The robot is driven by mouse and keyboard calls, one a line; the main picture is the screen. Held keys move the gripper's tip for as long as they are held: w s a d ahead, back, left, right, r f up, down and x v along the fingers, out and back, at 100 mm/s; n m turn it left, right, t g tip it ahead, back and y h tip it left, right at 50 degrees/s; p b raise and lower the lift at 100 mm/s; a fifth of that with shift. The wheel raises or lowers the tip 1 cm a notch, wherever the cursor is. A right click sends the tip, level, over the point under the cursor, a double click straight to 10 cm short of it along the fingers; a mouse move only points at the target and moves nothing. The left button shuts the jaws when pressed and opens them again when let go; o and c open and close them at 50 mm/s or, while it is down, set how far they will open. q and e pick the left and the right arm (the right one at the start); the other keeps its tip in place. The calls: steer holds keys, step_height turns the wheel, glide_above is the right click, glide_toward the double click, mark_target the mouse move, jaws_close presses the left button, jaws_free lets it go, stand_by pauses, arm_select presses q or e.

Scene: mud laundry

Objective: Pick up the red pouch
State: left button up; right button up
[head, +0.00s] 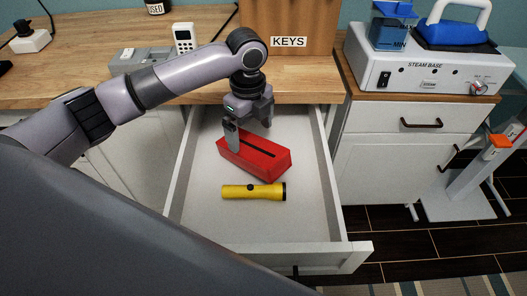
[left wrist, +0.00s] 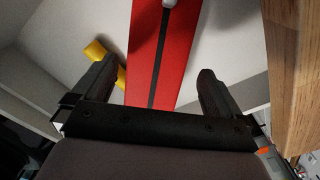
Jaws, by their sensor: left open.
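The red pouch (head: 262,160) lies in the open white drawer, a red box-like shape with a dark strip along its top. My left gripper (head: 251,128) is over the pouch's upper left part, pointing down with its fingers apart. In the left wrist view, the pouch (left wrist: 178,50) runs between the two open fingers (left wrist: 158,85), with its dark strip near the middle. I cannot tell whether either finger touches it. My right gripper is not in view.
A yellow flashlight (head: 252,191) lies in the drawer (head: 210,220) in front of the pouch. The wooden counter (head: 300,90) edge is just behind my gripper. A steam base (head: 425,73) stands on the right cabinet. The drawer's front floor is clear.

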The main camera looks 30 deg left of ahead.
mark_target(252, 146)
arm_select(q)
steer(key=shift+s+d+f, duration=0.1)
steer(key=shift+s+f, duration=0.05)
steer(key=shift+f, duration=1.65)
steer(key=shift+s+d+f, duration=0.1)
steer(key=shift+f, duration=1.65)
steer(key=c, duration=0.9)
steer(key=shift+c, duration=0.7)
steer(key=shift+r, duration=0.15)
